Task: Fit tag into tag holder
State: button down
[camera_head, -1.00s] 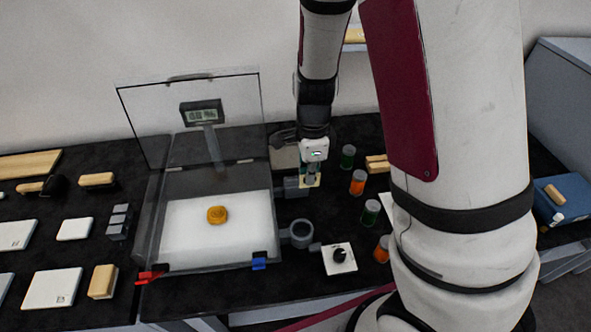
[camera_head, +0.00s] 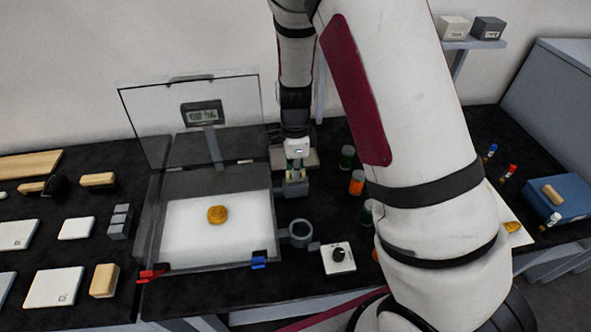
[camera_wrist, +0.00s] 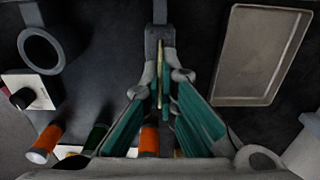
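The tag (camera_wrist: 160,62) is a thin tan plate seen edge-on between my fingertips in the wrist view. My gripper (camera_wrist: 164,80) has teal pads and appears shut on it. The tag holder (camera_wrist: 153,36) is a small grey block, and the tag's far end overlaps it. I cannot tell how deep the tag sits in it. In the head view my gripper (camera_head: 296,172) points down directly at the holder (camera_head: 292,189), beside the clear-lidded case. The tag's lower part is hidden there.
The case (camera_head: 160,225) holds a white pad with a yellow piece (camera_head: 217,215). A grey ring cup (camera_head: 301,233) and a white knob plate (camera_head: 339,258) are in front. Orange and green jars (camera_head: 356,182) stand right.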

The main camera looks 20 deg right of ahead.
jog(key=shift+f, duration=0.15)
jog(key=c, duration=1.8)
grip_release()
notch_tip(320, 180, up, 12)
jog(key=s+r+n+t, duration=0.5)
jog(key=s+r+n, duration=1.4)
jog(key=s+n, duration=0.1)
jog(key=shift+s+t, duration=0.3)
jog(key=shift+s, duration=0.6)
jog(key=shift+r, duration=0.1)
